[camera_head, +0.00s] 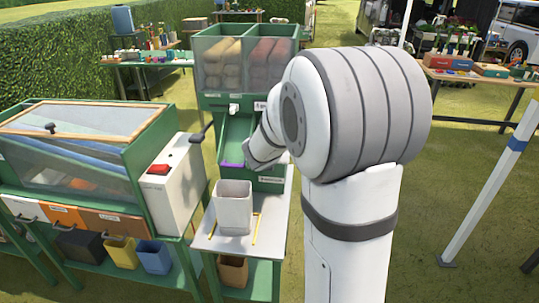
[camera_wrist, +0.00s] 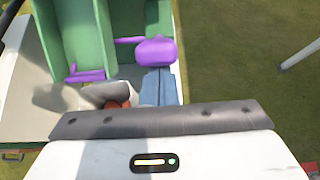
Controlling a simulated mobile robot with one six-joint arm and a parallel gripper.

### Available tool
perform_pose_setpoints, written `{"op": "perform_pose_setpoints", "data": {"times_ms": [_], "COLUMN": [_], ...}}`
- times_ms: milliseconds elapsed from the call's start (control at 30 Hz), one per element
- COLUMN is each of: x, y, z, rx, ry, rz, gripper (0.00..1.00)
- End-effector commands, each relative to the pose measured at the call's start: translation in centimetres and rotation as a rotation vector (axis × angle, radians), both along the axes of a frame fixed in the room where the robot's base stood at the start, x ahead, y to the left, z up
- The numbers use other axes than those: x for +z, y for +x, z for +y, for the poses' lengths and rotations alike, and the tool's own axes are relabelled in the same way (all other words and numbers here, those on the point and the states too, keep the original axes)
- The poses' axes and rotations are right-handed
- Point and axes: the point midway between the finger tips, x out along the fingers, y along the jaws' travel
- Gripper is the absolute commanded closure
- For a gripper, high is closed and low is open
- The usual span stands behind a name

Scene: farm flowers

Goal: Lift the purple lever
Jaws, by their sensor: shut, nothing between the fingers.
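The purple lever (camera_wrist: 155,52) shows in the wrist view as a rounded knob on a short purple bar, on the right side of a green dispenser chute (camera_wrist: 90,35). A second purple bar (camera_wrist: 87,76) crosses the chute's lower end. That bar also shows as a thin purple strip in the head view (camera_head: 232,166), while my arm hides the knob there. My gripper (camera_head: 252,160) is at the lower right of the chute, close to the lever. It is shut and holds nothing. Whether it touches the lever cannot be told.
A green dispenser with two clear bins (camera_head: 245,62) stands above the chute. A white container (camera_head: 233,207) stands on the small table (camera_head: 215,240) below it. A green cabinet with a white side box (camera_head: 172,185) and a dark handle stands close on the left.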

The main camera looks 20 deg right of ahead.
Motion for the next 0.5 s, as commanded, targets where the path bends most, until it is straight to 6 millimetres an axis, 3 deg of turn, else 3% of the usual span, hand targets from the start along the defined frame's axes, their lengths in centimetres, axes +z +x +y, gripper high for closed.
{"op": "perform_pose_setpoints", "data": {"times_ms": [67, 333, 367, 500], "x": [0.3, -3.3, -1.5, 0.5], "y": [0.1, -1.8, -2.5, -5.0], "z": [0.0, 1.6, 2.0, 3.5], "rx": [-0.002, 0.000, 0.001, 0.002], "ry": [-0.007, -0.001, -0.002, -0.001], "rz": [-0.014, -0.005, -0.009, -0.006], "gripper": [1.00, 1.00, 1.00, 1.00]}}
